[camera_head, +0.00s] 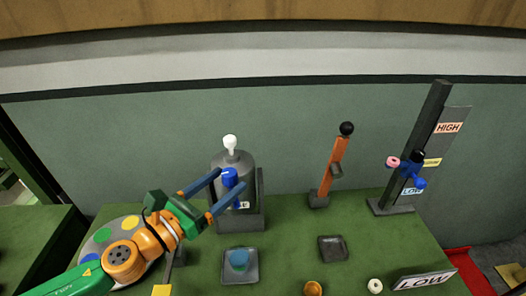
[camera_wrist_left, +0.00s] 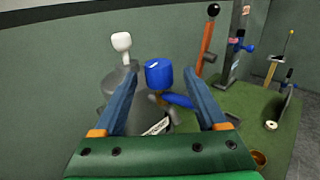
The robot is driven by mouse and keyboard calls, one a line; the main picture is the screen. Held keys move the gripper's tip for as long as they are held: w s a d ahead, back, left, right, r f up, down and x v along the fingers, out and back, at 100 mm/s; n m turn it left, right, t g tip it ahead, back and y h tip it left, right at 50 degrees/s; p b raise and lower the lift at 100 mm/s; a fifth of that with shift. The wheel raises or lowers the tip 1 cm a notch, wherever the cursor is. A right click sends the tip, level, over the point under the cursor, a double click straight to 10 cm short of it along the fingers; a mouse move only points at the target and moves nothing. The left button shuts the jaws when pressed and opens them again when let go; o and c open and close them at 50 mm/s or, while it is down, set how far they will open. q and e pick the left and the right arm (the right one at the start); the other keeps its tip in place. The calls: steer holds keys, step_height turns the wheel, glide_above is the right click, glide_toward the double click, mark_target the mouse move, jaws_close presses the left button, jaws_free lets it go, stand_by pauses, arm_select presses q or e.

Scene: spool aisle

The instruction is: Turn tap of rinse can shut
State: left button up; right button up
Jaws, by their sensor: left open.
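The rinse can (camera_head: 233,161) is a grey cylinder with a white knob on top, standing in a dark grey holder at the back of the green table. Its blue tap (camera_head: 230,178) sticks out at the front, with a round blue head and a lever; the tap (camera_wrist_left: 158,74) also shows in the left wrist view. My left gripper (camera_head: 215,192) is open, its two blue fingers on either side of the tap. In the left wrist view the gripper (camera_wrist_left: 168,95) has the tap between its fingers, with gaps showing. A white label below the tap is partly hidden. My right gripper is not in view.
An empty dark tray (camera_head: 332,248), an orange lever (camera_head: 335,165) and a tall post (camera_head: 424,140) with HIGH and LOW labels stand to the right.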

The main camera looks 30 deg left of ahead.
arm_select(q)
steer(key=shift+w+d, duration=0.1)
steer(key=shift+w, duration=0.3)
steer(key=shift+w+r, duration=0.1)
steer(key=shift+r, duration=0.05)
steer(key=shift+w+r+b, duration=0.25)
steer(key=shift+w+b, duration=0.15)
steer(key=shift+b, duration=0.05)
steer(key=w, duration=0.2)
steer(key=w+b, duration=0.1)
steer(key=shift+d+f, duration=0.1)
steer(key=shift+d, duration=0.15)
steer(key=shift+c, duration=0.4)
steer(key=shift+w, duration=0.15)
jaws_close()
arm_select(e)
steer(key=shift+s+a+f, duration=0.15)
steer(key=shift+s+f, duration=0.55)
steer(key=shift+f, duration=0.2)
